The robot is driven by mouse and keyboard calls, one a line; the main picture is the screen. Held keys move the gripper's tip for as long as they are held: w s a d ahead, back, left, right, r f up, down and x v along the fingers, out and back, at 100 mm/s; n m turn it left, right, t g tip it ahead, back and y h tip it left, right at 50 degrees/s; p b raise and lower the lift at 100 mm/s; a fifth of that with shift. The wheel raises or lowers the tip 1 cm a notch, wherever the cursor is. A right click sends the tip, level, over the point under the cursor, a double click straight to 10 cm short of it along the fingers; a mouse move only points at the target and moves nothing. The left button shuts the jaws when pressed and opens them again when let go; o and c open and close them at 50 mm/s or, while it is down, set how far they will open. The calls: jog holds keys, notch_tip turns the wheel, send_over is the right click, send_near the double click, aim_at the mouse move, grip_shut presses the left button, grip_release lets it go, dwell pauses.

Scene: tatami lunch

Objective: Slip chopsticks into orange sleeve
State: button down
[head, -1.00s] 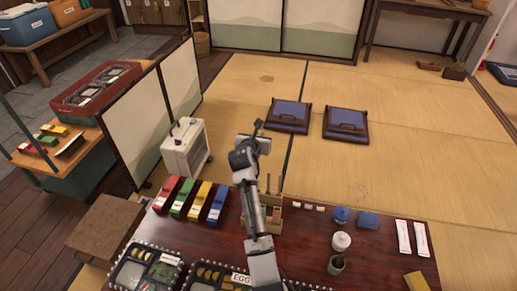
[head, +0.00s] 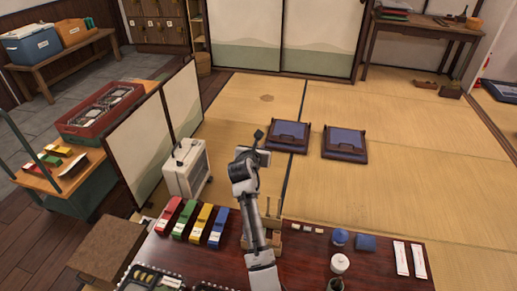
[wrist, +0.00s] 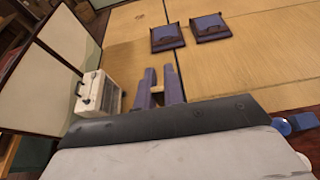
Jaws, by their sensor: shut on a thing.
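In the wrist view, my gripper (wrist: 161,74) shows as two purple-blue fingers above a dark and pale body. It is shut on a small tan piece (wrist: 158,98), low between the fingers. I cannot tell clearly whether this is the chopsticks. In the head view, my arm hides the gripper's grasp. A wooden holder (head: 273,240) with thin upright parts stands on the dark table, just right of my arm and partly behind it. Two white paper slips (head: 401,258) with reddish marks lie at the table's right. I cannot make out an orange sleeve.
Red (head: 169,216), green (head: 185,219), yellow (head: 202,223) and blue (head: 219,227) boxes stand left of my arm. A blue jar (head: 339,237), blue box (head: 365,242) and white-topped jar (head: 340,263) stand right. A white heater (head: 186,168) and floor seats (head: 345,143) are beyond the table.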

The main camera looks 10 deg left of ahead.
notch_tip(320, 180, up, 4)
jog(key=p, duration=0.4)
jog(key=shift+r, duration=0.2)
jog(key=shift+f, duration=0.1)
